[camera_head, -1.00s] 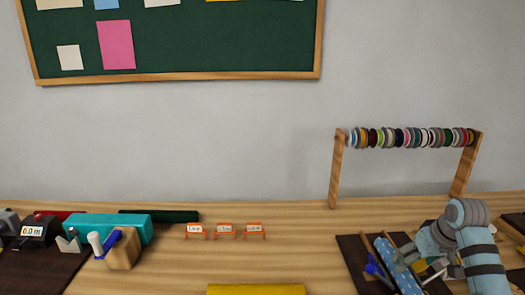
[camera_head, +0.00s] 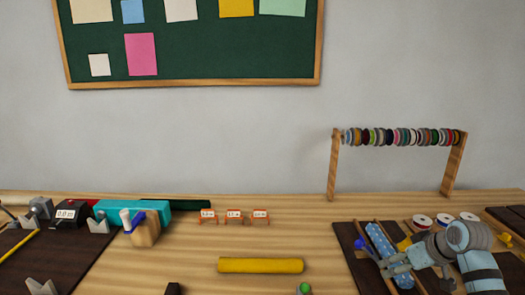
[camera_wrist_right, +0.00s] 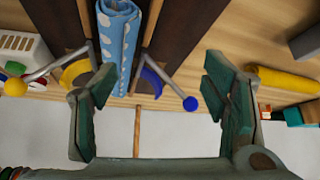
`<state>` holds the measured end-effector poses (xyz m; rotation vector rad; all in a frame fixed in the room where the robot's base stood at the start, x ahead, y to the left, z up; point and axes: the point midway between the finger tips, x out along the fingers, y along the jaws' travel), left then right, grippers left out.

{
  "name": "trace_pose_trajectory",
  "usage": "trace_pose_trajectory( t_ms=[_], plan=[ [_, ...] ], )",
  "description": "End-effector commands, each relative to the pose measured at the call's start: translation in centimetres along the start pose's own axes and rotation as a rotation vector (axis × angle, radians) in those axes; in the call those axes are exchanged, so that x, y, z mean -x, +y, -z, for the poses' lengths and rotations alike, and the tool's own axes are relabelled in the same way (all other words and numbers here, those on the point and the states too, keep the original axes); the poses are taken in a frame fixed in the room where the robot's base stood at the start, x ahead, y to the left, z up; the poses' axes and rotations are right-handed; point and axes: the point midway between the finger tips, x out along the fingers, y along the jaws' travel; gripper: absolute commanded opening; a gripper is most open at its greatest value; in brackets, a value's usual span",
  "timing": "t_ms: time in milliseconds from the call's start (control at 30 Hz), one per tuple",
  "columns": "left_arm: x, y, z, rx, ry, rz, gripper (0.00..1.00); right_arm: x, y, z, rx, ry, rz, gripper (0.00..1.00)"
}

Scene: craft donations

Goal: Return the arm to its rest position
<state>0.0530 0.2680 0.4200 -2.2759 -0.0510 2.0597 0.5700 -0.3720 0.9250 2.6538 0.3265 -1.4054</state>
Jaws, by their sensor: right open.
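My right gripper (camera_head: 408,256) is at the right of the table in the head view, beside a blue dotted fabric roll (camera_head: 382,246). Its arm comes in from the lower right. In the right wrist view the gripper (camera_wrist_right: 150,82) has its fingers wide apart with nothing between them. The blue roll (camera_wrist_right: 118,35) lies beyond the fingers in that view, apart from them. My left gripper is not in view.
A dark holder (camera_head: 349,242) with blue and yellow levers surrounds the roll. Several spools (camera_head: 422,220) stand behind. A ribbon rack (camera_head: 335,170) rises at the back right. A yellow roll (camera_head: 260,265) lies mid-table. A teal box (camera_head: 178,216) stands left.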

Motion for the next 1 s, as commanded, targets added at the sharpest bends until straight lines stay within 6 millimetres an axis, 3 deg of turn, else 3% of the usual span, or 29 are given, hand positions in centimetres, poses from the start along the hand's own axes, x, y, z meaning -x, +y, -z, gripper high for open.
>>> trace_pose_trajectory(
  t_ms=[167,333,467,500,567,600,667,700,767,800,900,1000],
  plan=[
    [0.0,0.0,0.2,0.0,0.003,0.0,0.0,-1.1,-3.6,2.3,0.162,0.181,0.083,0.68],
    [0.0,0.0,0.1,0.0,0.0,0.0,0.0,-0.5,-10.0,5.8,0.371,0.536,0.176,0.68],
    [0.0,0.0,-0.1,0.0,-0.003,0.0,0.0,3.8,-15.2,8.3,0.45,0.976,0.159,0.68],
    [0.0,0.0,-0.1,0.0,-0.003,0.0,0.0,5.9,-15.8,8.6,0.425,1.119,0.11,0.68],
    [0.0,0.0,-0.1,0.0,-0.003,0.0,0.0,9.1,-15.1,8.0,0.315,1.302,-0.027,0.68],
    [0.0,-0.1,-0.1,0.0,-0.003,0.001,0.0,10.7,-13.2,6.4,0.191,1.365,-0.162,0.68],
    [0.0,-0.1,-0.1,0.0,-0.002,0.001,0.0,10.8,-9.3,1.7,-0.041,1.297,-0.394,0.68],
    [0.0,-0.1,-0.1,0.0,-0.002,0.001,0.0,9.6,-7.4,-2.2,-0.158,1.165,-0.506,0.68],
    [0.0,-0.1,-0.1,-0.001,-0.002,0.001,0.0,7.1,-6.2,-7.9,-0.265,0.931,-0.593,0.68],
    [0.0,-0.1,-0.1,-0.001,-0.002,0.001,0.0,5.6,-6.4,-11.4,-0.301,0.781,-0.611,0.68],
    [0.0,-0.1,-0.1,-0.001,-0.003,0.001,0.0,2.9,-8.4,-18.8,-0.324,0.461,-0.583,0.68],
    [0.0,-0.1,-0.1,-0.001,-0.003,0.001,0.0,1.7,-11.4,-24.5,-0.3,0.215,-0.505,0.68]
  ],
)
